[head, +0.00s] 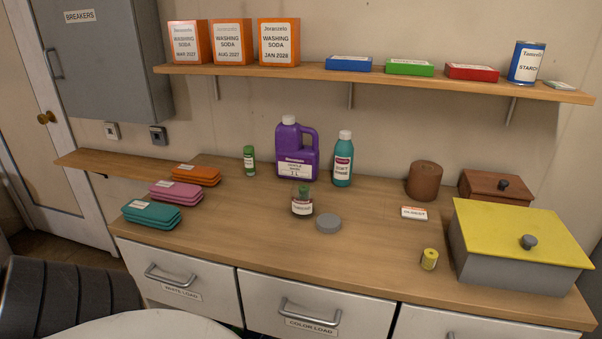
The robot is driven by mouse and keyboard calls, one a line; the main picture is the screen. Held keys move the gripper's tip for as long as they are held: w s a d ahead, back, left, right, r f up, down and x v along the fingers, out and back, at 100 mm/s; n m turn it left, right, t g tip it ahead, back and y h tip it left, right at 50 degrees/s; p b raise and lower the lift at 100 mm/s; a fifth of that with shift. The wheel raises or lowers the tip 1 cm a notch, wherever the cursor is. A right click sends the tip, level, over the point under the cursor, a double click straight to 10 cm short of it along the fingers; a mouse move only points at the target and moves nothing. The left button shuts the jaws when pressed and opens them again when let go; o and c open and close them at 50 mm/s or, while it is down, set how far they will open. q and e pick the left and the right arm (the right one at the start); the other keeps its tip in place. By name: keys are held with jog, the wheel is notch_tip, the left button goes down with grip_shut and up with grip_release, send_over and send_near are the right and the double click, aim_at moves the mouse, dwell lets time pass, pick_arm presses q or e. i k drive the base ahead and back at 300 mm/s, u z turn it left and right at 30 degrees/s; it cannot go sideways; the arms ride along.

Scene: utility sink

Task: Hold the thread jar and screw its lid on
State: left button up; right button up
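A small clear jar (302,208) with a red and white label stands upright near the middle of the counter; I take it to be the thread jar. Something green shows at its mouth, and the label is too small to read. A flat grey round lid (328,222) lies on the counter just right of the jar and a little nearer to me, apart from it. Neither of my grippers is in the head view.
A purple jug (298,153) and a teal bottle (343,160) stand behind the jar. Folded cloths (163,193) lie left. A yellow spool (429,259) and a grey box with a yellow lid (495,262) stand right. The counter (262,236) is clear in front of the jar.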

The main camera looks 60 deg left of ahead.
aim_at(303, 198)
jog(key=u, duration=1.8)
